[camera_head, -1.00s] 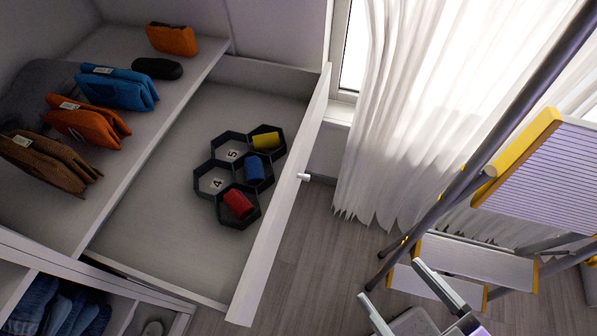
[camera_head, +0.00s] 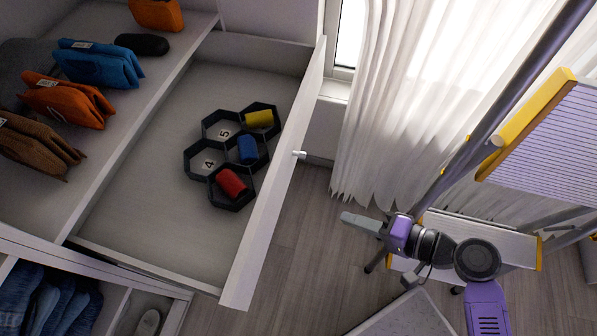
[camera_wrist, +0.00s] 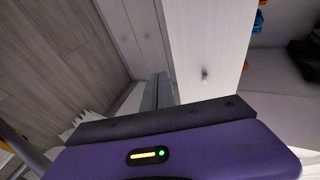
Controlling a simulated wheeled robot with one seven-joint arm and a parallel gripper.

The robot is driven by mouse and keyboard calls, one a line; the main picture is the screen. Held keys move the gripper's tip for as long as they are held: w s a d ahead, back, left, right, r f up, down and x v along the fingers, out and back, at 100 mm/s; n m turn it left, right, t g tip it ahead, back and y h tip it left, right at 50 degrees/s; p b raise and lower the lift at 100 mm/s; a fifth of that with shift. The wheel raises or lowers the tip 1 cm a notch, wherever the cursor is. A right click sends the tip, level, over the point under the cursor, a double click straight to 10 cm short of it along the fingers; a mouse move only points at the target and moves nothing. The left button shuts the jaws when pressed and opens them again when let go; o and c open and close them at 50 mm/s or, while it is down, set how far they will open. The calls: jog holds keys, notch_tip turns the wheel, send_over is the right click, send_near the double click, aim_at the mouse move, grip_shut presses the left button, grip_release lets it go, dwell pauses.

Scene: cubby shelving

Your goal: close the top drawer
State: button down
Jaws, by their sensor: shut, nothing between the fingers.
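The top drawer (camera_head: 165,230) is pulled out, with its white front panel (camera_head: 262,215) standing away from the cabinet. A small light knob (camera_head: 299,154) sits on the panel's outer face. Inside lies a black hexagon organizer (camera_head: 200,172) with red, blue and yellow rolls. My gripper (camera_head: 345,217) is shut and empty, out in front of the panel and to its right, apart from it. In the wrist view, my gripper's fingers (camera_wrist: 158,90) point toward the scene beside the drawer front (camera_wrist: 205,40), and the knob (camera_wrist: 204,74) shows there.
Several pouches, such as a blue one (camera_head: 98,65), lie on the surface left of the drawer. Folded jeans (camera_head: 55,295) are in a cubby below. White curtains (camera_head: 400,100) and a stepladder (camera_head: 535,135) with yellow edges stand at the right. Floor shows between drawer and ladder.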

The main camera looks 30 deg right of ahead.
notch_tip(320, 180, up, 9)
jog(key=w+d+n+t+y, duration=0.1)
jog(key=w+d+n+y, duration=0.1)
jog(key=y, duration=0.4)
jog(key=b, duration=0.3)
send_near(281, 168)
jog(key=x, duration=0.6)
jog(key=shift+a, duration=0.15)
jog(key=shift+w+a, duration=0.2)
jog(key=shift+w, duration=0.05)
jog(key=shift+w+a, duration=0.1)
jog(key=shift+a, duration=0.05)
jog(key=r+b+x, duration=0.1)
jog(key=b+x, duration=0.1)
jog(key=x, duration=3)
jog(key=shift+w+a+r, duration=0.25)
jog(key=shift+r, duration=0.05)
